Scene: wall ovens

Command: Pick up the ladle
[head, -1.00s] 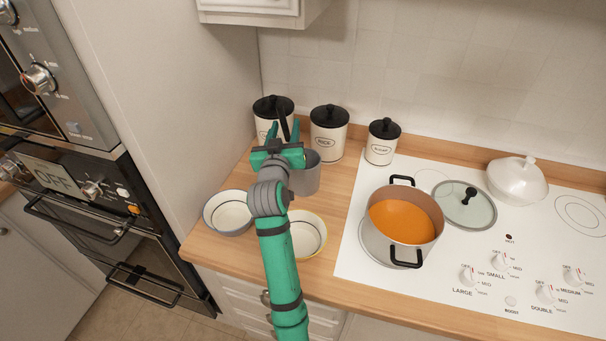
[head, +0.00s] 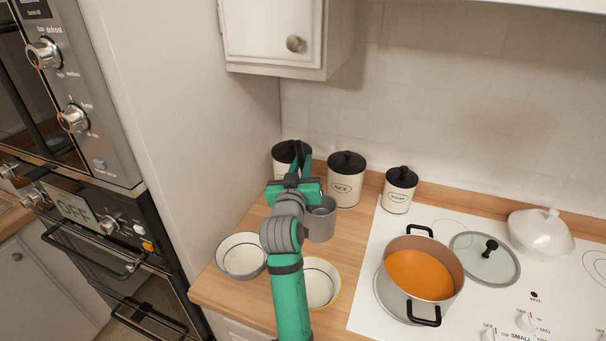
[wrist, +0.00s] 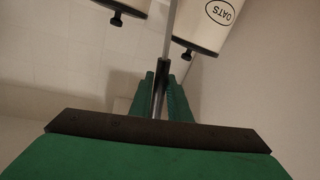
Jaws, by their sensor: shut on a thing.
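In the wrist view the ladle (wrist: 170,30) shows as a thin grey shaft running up from a dark handle, which is between the green fingers of my gripper (wrist: 162,92). My gripper is shut on that handle. In the head view my gripper (head: 301,162) is over the back left of the counter, in front of the leftmost canister and above and beside a grey cylindrical pot (head: 321,222). The ladle's bowl is not visible in either view, and I cannot tell whether its lower end is inside the pot.
Black-lidded canisters (head: 346,187) line the back wall. Two bowls (head: 241,262) sit on the wooden counter. A pot of orange soup (head: 420,275), a glass lid (head: 484,262) and a white lidded dish (head: 541,232) stand on the white cooktop. A wall cabinet (head: 285,35) hangs above; ovens stand left.

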